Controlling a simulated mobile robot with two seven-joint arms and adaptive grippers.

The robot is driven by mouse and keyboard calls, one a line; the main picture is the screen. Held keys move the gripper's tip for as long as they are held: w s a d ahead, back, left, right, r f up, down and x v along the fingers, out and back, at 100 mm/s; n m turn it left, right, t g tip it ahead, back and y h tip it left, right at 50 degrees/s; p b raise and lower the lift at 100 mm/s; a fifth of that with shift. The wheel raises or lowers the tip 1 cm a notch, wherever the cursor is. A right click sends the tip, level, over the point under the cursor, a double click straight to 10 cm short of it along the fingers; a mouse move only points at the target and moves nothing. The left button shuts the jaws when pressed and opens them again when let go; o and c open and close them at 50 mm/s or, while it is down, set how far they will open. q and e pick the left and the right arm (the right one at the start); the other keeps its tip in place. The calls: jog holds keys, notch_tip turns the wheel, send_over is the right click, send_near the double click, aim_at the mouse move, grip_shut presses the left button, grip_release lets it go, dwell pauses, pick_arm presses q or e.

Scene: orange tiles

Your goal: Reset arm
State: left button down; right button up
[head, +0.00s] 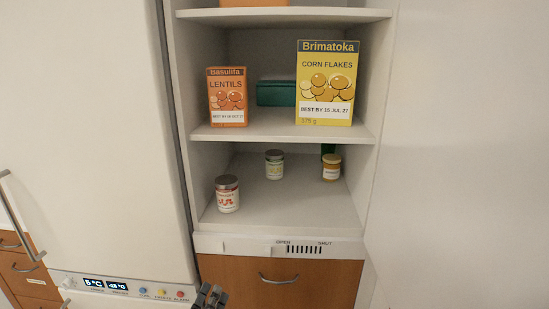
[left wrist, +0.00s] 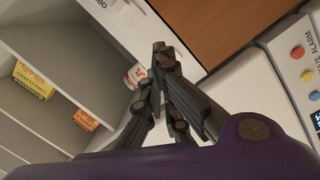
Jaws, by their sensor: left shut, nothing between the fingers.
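My left gripper (head: 210,295) shows at the bottom edge of the head view, in front of the wooden drawer. In the left wrist view the left gripper (left wrist: 162,50) has its dark fingers drawn together with nothing between them. Its tips lie over the white strip between the shelf and the drawer in that view. The right gripper is not in view.
An open cabinet (head: 365,138) holds a lentils box (head: 227,97), a corn flakes box (head: 326,83), a green box (head: 276,93) and several jars, one at front left (head: 227,194). A wooden drawer (head: 320,282) is below. A fridge (head: 85,130) stands left.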

pick_arm(q)
jog(key=s+a+f+m+g, duration=0.1)
jog(key=s+f+m+g, duration=0.2)
jog(key=s, duration=0.9)
jog(key=s+a+f+m+g+y+p, duration=0.1)
jog(key=s+f+m+g, duration=0.2)
jog(key=s+f, duration=0.7)
jog(key=s+a+f+m+g+y+p, duration=0.1)
jog(key=s+f+m+g, duration=0.2)
jog(key=s+f, duration=0.4)
jog(key=s+m, duration=0.1)
jog(key=s, duration=0.6)
jog(key=shift+m, duration=0.3)
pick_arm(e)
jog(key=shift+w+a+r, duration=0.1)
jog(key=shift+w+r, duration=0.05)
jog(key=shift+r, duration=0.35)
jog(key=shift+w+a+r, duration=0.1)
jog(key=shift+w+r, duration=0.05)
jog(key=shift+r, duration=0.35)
pick_arm(q)
jog(key=shift+a, duration=0.1)
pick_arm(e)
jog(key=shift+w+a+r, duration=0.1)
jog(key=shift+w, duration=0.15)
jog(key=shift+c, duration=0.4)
